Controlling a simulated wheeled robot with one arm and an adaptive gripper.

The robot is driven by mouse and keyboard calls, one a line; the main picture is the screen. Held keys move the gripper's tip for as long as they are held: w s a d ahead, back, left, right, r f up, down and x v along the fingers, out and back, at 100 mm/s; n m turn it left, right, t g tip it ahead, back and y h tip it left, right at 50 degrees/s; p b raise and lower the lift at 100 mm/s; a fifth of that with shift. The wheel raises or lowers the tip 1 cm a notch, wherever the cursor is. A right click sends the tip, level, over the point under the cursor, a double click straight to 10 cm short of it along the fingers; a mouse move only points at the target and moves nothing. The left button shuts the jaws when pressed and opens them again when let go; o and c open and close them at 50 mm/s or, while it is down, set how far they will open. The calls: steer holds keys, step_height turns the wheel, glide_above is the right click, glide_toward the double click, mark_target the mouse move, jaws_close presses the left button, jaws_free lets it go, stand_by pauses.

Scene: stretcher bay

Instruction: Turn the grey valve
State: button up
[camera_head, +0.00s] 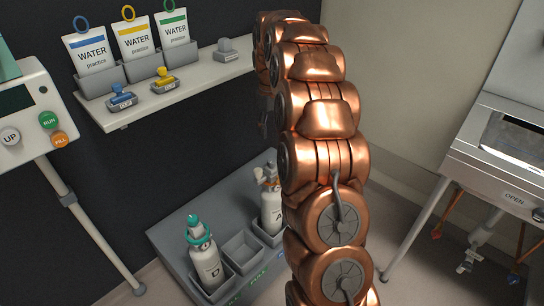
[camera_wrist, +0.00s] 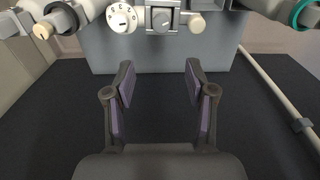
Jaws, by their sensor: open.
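My gripper (camera_wrist: 159,68) is open and empty in the wrist view, its two dark fingers with purple pads apart. Beyond the fingertips, near the top edge, is a grey knob (camera_wrist: 163,18) with a raised bar, on a small square mount. It looks like the grey valve, but I cannot be sure. The fingers do not touch the knob. In the head view my copper arm fills the middle; the gripper is hidden there.
A grey box (camera_wrist: 160,52) lies beyond the fingers. In the head view, a shelf (camera_head: 190,82) carries water pouches, blue (camera_head: 122,100) and yellow (camera_head: 164,84) pieces and a grey one (camera_head: 227,50). Bottles (camera_head: 205,262) stand in a grey rack (camera_head: 180,240). A steel cabinet (camera_head: 490,165) is right.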

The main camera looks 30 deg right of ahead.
steer(key=m, duration=1.6)
glide_above(272, 160)
step_height(272, 160, down, 5)
steer(key=shift+a+r, duration=0.1)
steer(key=shift+s+f, duration=0.1)
steer(key=shift+f, duration=3.75)
jaws_close()
